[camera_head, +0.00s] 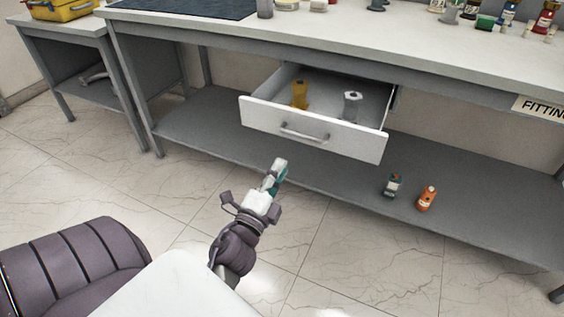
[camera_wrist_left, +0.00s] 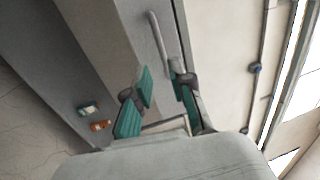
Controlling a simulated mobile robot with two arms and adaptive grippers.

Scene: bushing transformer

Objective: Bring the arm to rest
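My left gripper (camera_head: 277,174) is in front of the open drawer's handle (camera_head: 304,133), over the floor. In the left wrist view the gripper (camera_wrist_left: 160,79) has its two teal-padded fingers apart with nothing between them. The handle (camera_wrist_left: 158,36) shows beyond the fingertips, and I see a gap between them in the head view. My right gripper is not in view.
The white drawer (camera_head: 345,145) is pulled out under the workbench (camera_head: 330,35) and holds a yellow fitting (camera_head: 299,95) and a grey fitting (camera_head: 352,105). A green bottle (camera_head: 392,186) and an orange bottle (camera_head: 426,199) stand on the lower shelf (camera_head: 340,185). Open floor lies in front.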

